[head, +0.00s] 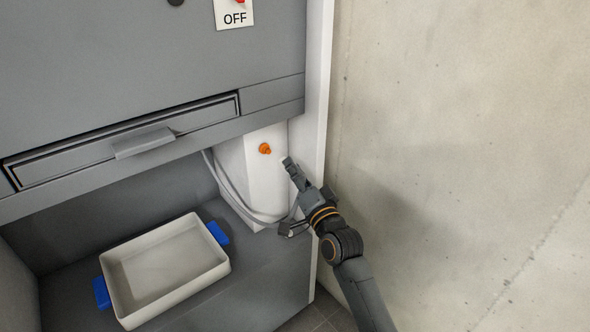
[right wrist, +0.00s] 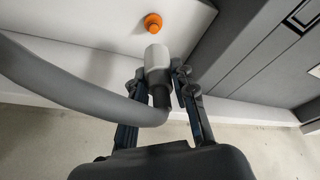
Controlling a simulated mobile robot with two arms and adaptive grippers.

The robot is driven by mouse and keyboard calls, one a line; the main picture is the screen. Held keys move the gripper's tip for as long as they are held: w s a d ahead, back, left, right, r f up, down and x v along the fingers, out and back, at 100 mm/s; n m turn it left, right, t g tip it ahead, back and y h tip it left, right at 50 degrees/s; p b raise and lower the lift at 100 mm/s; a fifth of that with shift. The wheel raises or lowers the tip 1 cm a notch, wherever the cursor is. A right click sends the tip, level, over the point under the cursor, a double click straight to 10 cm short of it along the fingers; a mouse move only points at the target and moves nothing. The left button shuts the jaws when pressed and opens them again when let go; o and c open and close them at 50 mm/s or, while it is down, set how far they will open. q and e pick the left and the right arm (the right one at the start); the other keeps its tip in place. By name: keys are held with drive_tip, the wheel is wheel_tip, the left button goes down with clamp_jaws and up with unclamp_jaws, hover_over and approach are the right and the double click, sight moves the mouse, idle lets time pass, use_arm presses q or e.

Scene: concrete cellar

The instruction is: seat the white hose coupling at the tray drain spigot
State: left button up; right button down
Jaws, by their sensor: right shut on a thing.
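My right gripper (head: 292,170) reaches up from the lower right beside the white box under the grey cabinet. In the right wrist view its fingers (right wrist: 159,76) are shut on the white hose coupling (right wrist: 157,57), at the end of a thick grey hose (right wrist: 75,82). The orange spigot (head: 265,149) sticks out of the white box. In the right wrist view the spigot (right wrist: 153,23) lies just beyond the coupling's free end, nearly in line with it. A gap shows between them. The coupling is mostly hidden by the fingers in the head view. My left gripper is out of view.
The white box (head: 233,175) stands beside a white side panel (head: 317,110) and the concrete wall (head: 450,150). A pale tray (head: 202,287) with blue handles sits on the grey lower shelf. A cabinet drawer (head: 90,160) hangs over the shelf.

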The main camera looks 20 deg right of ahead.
sight(282, 159)
drive_tip(key=w, duration=0.1)
drive_tip(key=w+a, duration=0.1)
drive_tip(key=shift+w, duration=0.35)
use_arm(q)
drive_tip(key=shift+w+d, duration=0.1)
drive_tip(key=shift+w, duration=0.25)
use_arm(e)
drive_tip(key=shift+w+a, duration=0.2)
drive_tip(key=shift+w, duration=0.3)
drive_tip(key=shift+w+a, duration=0.2)
drive_tip(key=shift+w, duration=0.3)
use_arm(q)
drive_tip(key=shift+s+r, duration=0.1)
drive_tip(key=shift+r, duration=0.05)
use_arm(e)
drive_tip(key=shift+s, duration=0.1)
